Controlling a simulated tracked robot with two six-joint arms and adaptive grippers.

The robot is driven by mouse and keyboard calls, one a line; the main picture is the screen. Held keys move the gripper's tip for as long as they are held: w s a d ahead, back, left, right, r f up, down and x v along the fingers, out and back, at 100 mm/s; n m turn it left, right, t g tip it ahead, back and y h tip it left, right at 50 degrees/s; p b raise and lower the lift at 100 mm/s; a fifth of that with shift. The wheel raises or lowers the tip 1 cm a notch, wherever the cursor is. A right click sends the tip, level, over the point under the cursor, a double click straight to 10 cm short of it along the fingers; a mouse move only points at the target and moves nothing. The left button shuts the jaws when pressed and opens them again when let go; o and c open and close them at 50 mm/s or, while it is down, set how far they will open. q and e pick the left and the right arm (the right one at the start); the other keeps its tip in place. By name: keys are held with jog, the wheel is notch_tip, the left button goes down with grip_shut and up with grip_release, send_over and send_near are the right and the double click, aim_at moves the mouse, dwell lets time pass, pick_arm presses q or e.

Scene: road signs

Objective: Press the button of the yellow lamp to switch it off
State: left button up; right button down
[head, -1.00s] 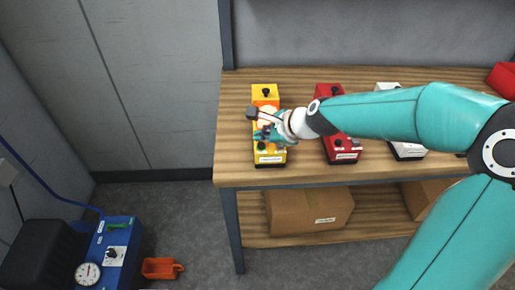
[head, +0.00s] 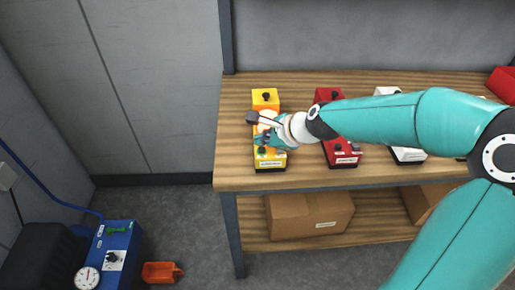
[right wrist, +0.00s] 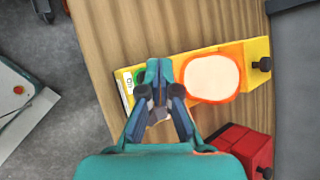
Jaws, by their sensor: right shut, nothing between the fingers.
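The yellow lamp (head: 265,98) is a long yellow box on the wooden bench, left of a red and a white one. In the right wrist view its large round lens (right wrist: 212,78) glows pale cream with an orange rim. A green button (right wrist: 138,76) shows near the labelled end of the box, partly hidden by my fingers. My right gripper (head: 262,138) is over the lamp between lens and label end. In the right wrist view the gripper (right wrist: 158,82) is shut and empty, its tips beside the green button; contact cannot be told. My left gripper is out of view.
A red box (head: 341,150) and a white box (head: 408,154) stand right of the lamp, partly behind my right arm. The bench (head: 232,175) has cardboard boxes (head: 305,215) on its lower shelf. A blue machine (head: 118,245) stands on the floor left.

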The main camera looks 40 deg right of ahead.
aim_at(263, 149)
jog(key=shift+f, duration=0.1)
jog(key=shift+s+f+b, duration=0.1)
jog(key=shift+f+b, duration=0.2)
jog(key=shift+b, duration=0.05)
jog(key=shift+f, duration=0.15)
dwell(0.7)
jog(key=shift+r+p, duration=0.55)
jog(key=shift+r, duration=0.05)
notch_tip(263, 149, up, 6)
jog(key=p, duration=0.6)
dwell(0.5)
